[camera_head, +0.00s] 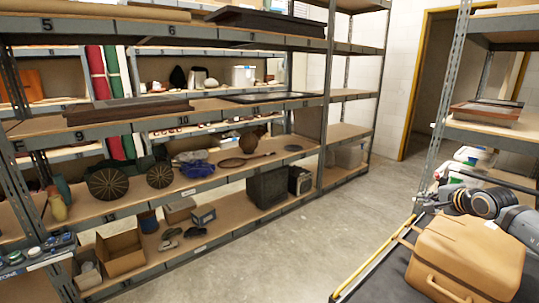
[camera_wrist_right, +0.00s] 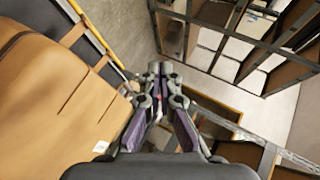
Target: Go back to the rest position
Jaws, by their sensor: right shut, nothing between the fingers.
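My right arm comes in from the right edge in the head view, and its gripper (camera_head: 430,200) is above the far end of a tan case. In the right wrist view the fingers (camera_wrist_right: 160,72) are together with nothing between them. The tan leather case (camera_head: 465,262) lies on a dark surface (camera_head: 385,262) at the lower right. In the right wrist view the case (camera_wrist_right: 55,100) fills the left side, beside the gripper and apart from the fingers. My left gripper is not in view.
A long metal shelf unit (camera_head: 240,103) with boxes, pots and wheels stands on the left. Another rack (camera_head: 450,95) stands close behind my right arm, holding flat frames (camera_head: 485,113). A yellow rail (camera_head: 375,258) edges the dark surface. The grey floor (camera_head: 325,220) between is clear.

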